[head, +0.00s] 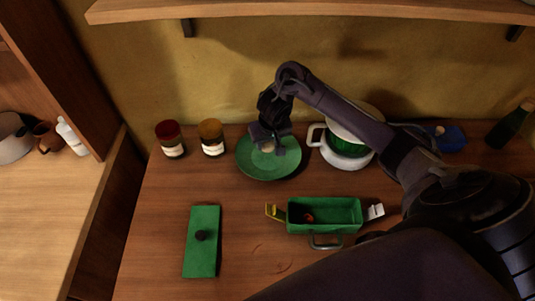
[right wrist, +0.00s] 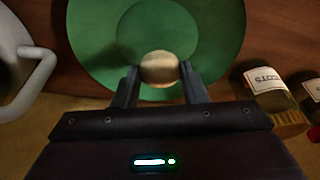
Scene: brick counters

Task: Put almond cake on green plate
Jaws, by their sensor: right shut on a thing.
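The green plate (head: 268,168) lies on the wooden counter near the back wall, and it fills the upper middle of the right wrist view (right wrist: 95,55). My right gripper (head: 268,146) is over the plate, pointing down. It is shut on the almond cake (right wrist: 159,68), a small round tan piece between the fingertips. My left gripper is not in view.
Two jars (head: 171,140) (head: 211,138) stand left of the plate. A white pot (head: 347,150) stands close on its right. A green box (head: 324,215) and a green lid (head: 202,242) lie in front. A shelf (head: 300,10) hangs above.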

